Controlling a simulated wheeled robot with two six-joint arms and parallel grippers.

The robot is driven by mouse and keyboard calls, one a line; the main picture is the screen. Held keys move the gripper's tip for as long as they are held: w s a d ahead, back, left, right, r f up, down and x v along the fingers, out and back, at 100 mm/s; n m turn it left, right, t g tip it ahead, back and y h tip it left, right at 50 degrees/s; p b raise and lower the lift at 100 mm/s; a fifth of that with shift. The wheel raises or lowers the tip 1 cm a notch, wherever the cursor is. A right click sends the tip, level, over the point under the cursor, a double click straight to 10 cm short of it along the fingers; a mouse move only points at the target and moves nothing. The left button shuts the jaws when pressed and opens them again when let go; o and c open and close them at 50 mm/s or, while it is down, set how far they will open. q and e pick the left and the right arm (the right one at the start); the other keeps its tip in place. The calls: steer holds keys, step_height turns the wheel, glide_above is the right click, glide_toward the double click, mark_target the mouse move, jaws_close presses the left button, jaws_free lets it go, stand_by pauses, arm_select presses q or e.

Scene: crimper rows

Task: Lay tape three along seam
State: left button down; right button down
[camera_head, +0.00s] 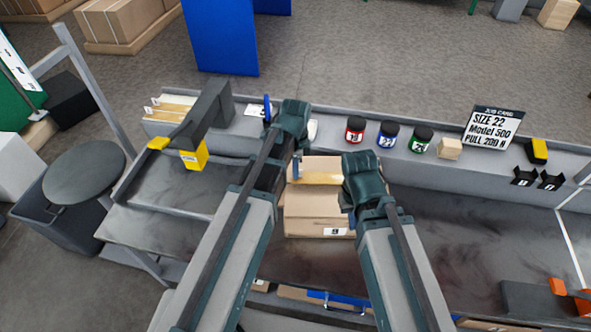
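A tan cardboard box (318,207) sits on the bench between my two arms, with a small white label (335,231) on its near side. A yellowish tape strip (320,179) runs left to right over the upper part of the box. I cannot tell whether it touches the box or hangs just above it. My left gripper (297,168) is at the strip's left end. My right gripper (347,200) is at its right end. The arms hide most of both sets of fingers, so their grip is unclear. Two similar strips (178,108) with white tabs lie on the back ledge at the left.
Red (355,129), blue (387,134) and green (420,139) jars, a wooden block (449,148) and a job card (492,131) stand along the back ledge. A grey tool with a yellow block (194,155) is at the left. The bench right of my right arm (470,230) is mostly clear.

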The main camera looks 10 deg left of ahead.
arm_select(q)
steer(key=shift+f+b, duration=1.15)
steer(key=shift+f, duration=0.3)
steer(key=c, duration=1)
jaws_free()
steer(key=shift+r, duration=0.1)
step_height(320, 180, up, 14)
steer(key=p, duration=1.3)
steer(key=shift+p, duration=0.4)
